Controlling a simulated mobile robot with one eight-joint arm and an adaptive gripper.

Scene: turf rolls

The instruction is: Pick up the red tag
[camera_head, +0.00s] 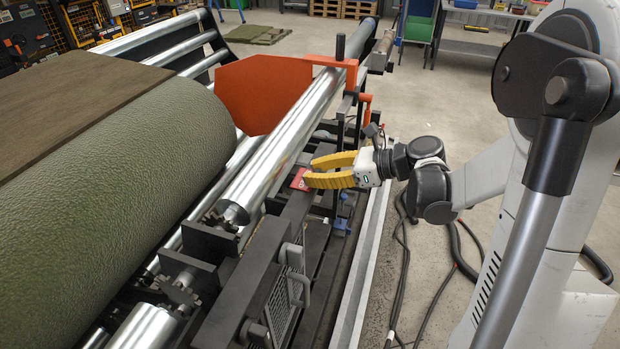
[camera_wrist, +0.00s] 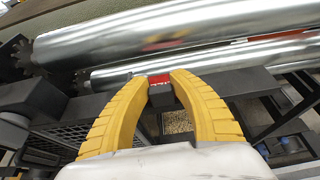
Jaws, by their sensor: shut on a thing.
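The red tag (camera_head: 299,180) is a small flat piece with pale marks at the dark rail beside the steel roller. In the wrist view the red tag (camera_wrist: 160,79) shows between the fingertips, with a dark block under it. My gripper (camera_head: 309,173) has yellow fingers and reaches in from the right. Its tips are closed on the tag. In the wrist view the gripper (camera_wrist: 162,85) has its two fingers on either side of the tag. I cannot tell whether the tag is touching the rail or lifted clear of it.
A long steel roller (camera_head: 285,135) runs just left of the tag. A large green turf roll (camera_head: 120,185) fills the left side. An orange plate (camera_head: 262,95) and frame stand behind. A grey handle (camera_head: 300,288) and mesh guard are nearer. Cables lie on the floor at right.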

